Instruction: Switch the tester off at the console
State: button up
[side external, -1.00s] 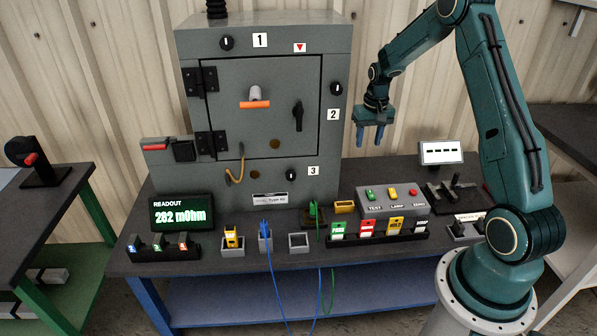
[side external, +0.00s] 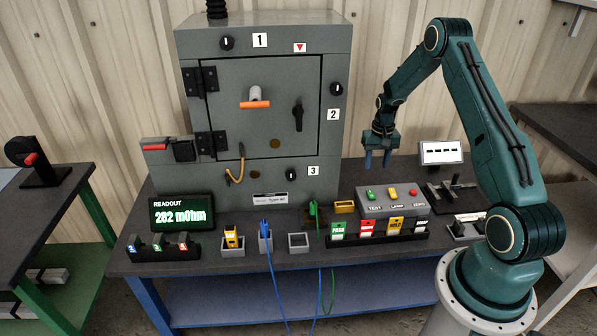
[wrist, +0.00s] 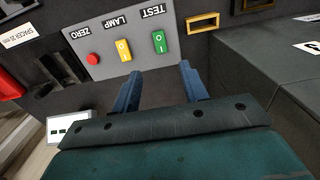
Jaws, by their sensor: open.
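The console (side external: 390,200) is a grey box on the bench right of the enclosure. It carries a green TEST switch (side external: 370,195), a yellow LAMP switch (side external: 393,192) and a red ZERO button (side external: 413,192). In the wrist view the green TEST switch (wrist: 158,42) shows beyond my fingertips, with the yellow LAMP switch (wrist: 123,50) and red button (wrist: 92,59) to its left. My gripper (side external: 377,160) is open and empty, pointing down above the console's back edge, apart from it. The tester readout (side external: 181,214) is lit and shows 282 mOhm.
The grey enclosure (side external: 262,110) stands left of my gripper. A row of coloured tag blocks (side external: 366,229) sits in front of the console. A small display with dashes (side external: 441,152) stands to its right. Blue and green leads hang over the bench's front edge.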

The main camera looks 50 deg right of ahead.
aim_at(371, 194)
notch_tip(371, 194, down, 12)
jog(key=shift+f, duration=0.1)
dwell(0.5)
